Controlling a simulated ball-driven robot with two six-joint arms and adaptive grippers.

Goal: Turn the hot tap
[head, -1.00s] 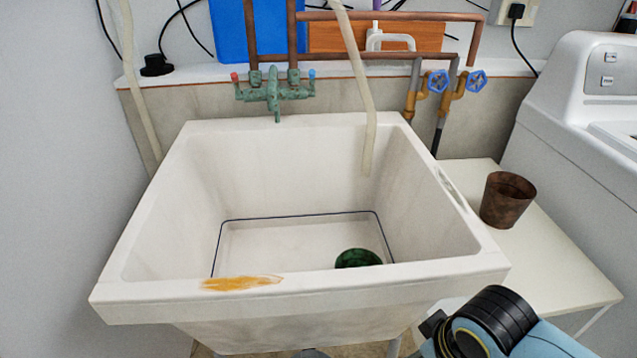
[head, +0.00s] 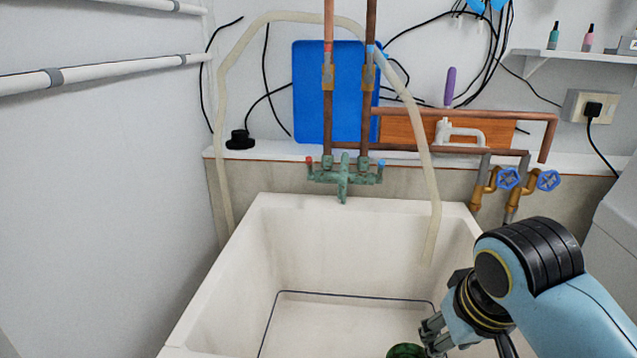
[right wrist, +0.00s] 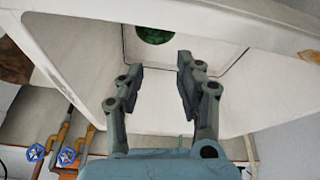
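The green tap fixture (head: 344,177) is mounted on the wall behind the sink. Its left handle has a red end (head: 309,160), and its right handle has a blue end (head: 381,164). My right gripper (head: 432,338) is over the right side of the sink, low in the head view and well apart from the tap. In the right wrist view its two fingers (right wrist: 160,75) are spread with nothing between them, above the sink. The tap does not show clearly in the right wrist view. My left gripper is out of view.
The white sink (head: 235,265) fills the lower middle. A pale hose (head: 418,130) hangs into it at the right. Blue valve wheels (head: 509,179) stand right of the tap, with copper pipes (head: 370,100) above it. A green round thing (right wrist: 155,35) lies in the sink.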

